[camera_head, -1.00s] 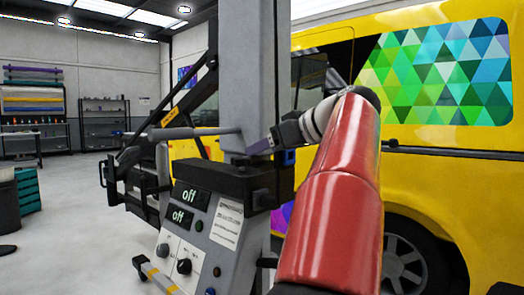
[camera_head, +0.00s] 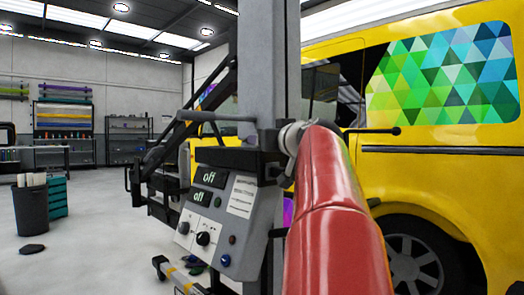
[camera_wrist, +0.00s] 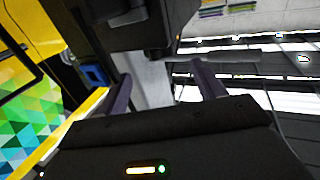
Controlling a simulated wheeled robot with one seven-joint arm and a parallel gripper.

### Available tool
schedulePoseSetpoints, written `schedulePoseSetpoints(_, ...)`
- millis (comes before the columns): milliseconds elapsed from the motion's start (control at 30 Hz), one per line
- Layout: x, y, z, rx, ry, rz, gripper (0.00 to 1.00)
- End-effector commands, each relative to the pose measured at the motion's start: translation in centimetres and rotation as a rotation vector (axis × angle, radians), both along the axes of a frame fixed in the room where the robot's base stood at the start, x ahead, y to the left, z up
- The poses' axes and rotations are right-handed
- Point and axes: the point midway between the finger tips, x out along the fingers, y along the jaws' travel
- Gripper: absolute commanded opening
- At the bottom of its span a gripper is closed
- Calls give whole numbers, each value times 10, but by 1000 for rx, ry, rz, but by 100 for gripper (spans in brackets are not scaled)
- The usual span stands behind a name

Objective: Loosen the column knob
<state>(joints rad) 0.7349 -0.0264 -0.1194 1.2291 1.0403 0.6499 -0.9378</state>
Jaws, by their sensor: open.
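The grey column (camera_head: 264,65) stands upright in the middle of the head view, with a dark carriage (camera_head: 225,157) on it. In the wrist view, a short dark round piece (camera_wrist: 158,50) sticks out of the black block in front of the column. It may be the column knob, but I cannot be sure. My gripper (camera_wrist: 161,70) is open, with its two purple fingers apart on either side of that piece and the pale column. Nothing is visibly held. In the head view my red arm reaches the column, and the fingertips cannot be made out.
A control panel (camera_head: 218,205) with two "off" displays sits below the carriage. A grey bar (camera_head: 215,116) reaches left from the column and a black ball-ended rod (camera_head: 372,131) shows to its right. A yellow van (camera_head: 440,180) stands behind. The left floor is mostly clear, with a bin (camera_head: 31,208).

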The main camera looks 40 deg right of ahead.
Motion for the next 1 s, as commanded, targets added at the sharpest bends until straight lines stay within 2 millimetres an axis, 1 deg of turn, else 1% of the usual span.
schedulePoseSetpoints(200,34,-11,3,2,4,2,69)
schedulePoseSetpoints(400,59,-19,3,2,4,3,69)
schedulePoseSetpoints(567,67,-21,2,1,2,2,69)
schedulePoseSetpoints(800,68,-21,1,1,2,2,69)
schedulePoseSetpoints(1000,67,-21,1,1,2,2,42)
